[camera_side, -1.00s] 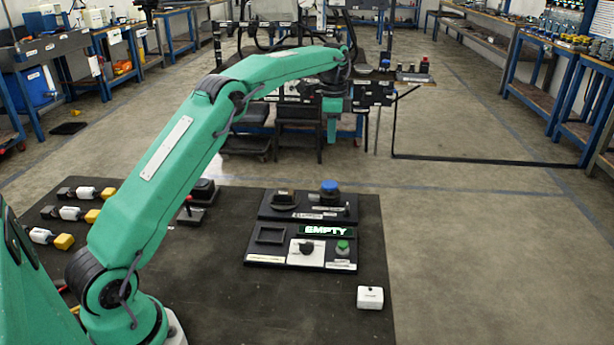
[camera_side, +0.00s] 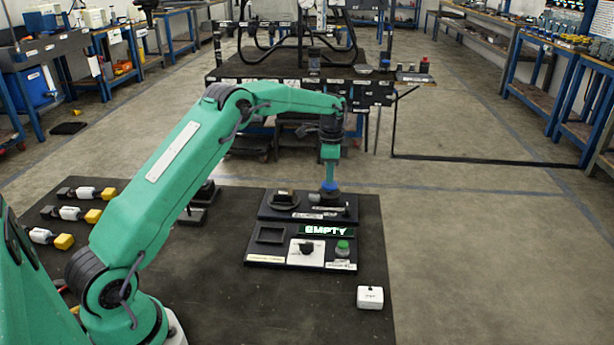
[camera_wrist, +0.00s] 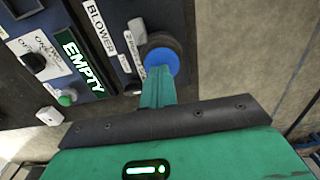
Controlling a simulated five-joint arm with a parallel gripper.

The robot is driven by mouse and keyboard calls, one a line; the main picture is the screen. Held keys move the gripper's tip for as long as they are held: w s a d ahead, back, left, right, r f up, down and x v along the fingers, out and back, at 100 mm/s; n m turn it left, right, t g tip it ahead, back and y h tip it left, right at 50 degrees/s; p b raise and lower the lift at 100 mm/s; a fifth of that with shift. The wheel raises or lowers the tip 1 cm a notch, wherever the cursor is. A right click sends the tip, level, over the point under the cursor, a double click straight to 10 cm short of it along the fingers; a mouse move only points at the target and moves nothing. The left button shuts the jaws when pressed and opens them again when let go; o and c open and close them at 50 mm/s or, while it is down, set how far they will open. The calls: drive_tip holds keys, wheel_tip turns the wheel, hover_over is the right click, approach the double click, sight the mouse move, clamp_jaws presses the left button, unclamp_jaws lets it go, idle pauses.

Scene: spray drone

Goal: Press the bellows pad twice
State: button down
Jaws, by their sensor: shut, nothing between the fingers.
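The bellows pad looks to be the round blue-topped, black-based button (camera_side: 329,187) at the back right of the black panel. It also shows in the wrist view (camera_wrist: 164,50) beside the BLOWER label. My gripper (camera_side: 330,180) is shut and empty, pointing straight down with its tips at the blue top. In the wrist view my gripper's closed fingers (camera_wrist: 159,72) cover the near part of the blue disc. The tips look in contact with it, but I cannot tell how far it is pushed in. A lit display (camera_side: 325,231) on the panel reads EMPTY.
The panel also has a black knob on a white plate (camera_side: 297,253), a green button (camera_side: 342,245) and a black-framed recess (camera_side: 262,236). A small white box (camera_side: 370,297) lies at the front right. Several yellow-ended cylinders lie on the left of the dark mat (camera_side: 240,300).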

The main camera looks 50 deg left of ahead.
drive_tip(key=shift+f, duration=0.35)
drive_tip(key=shift+f, duration=1.05)
wheel_tip(320, 180, up, 14)
drive_tip(key=shift+r, duration=0.25)
idle(1.1)
drive_tip(key=shift+r, duration=0.85)
